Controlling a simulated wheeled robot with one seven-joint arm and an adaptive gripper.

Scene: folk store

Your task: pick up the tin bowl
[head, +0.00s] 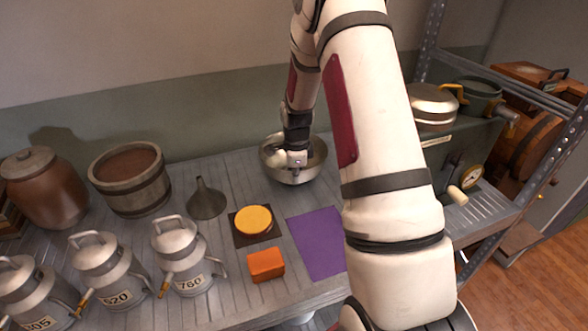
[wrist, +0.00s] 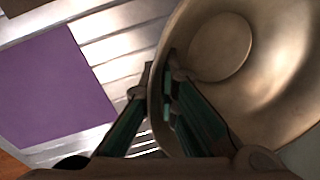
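The tin bowl (head: 312,172) is a round, shiny metal bowl at the back of the grey slatted table in the head view. It fills the right of the wrist view (wrist: 275,85), where its inside and flat round bottom show. My gripper (wrist: 160,75) straddles the bowl's near rim, one finger outside the wall and one inside, with the fingertips close against it. In the head view my gripper (head: 296,160) reaches down into the bowl and its fingertips are hidden. I cannot tell whether the bowl's base touches the table.
A purple mat (head: 317,242), an orange block (head: 266,265), a yellow disc (head: 254,219) on a dark square and a funnel (head: 206,200) lie nearby. Milk cans (head: 181,262), a wooden bucket (head: 131,180) and a brown jar (head: 45,190) stand left. A metal shelf post (head: 428,50) rises right.

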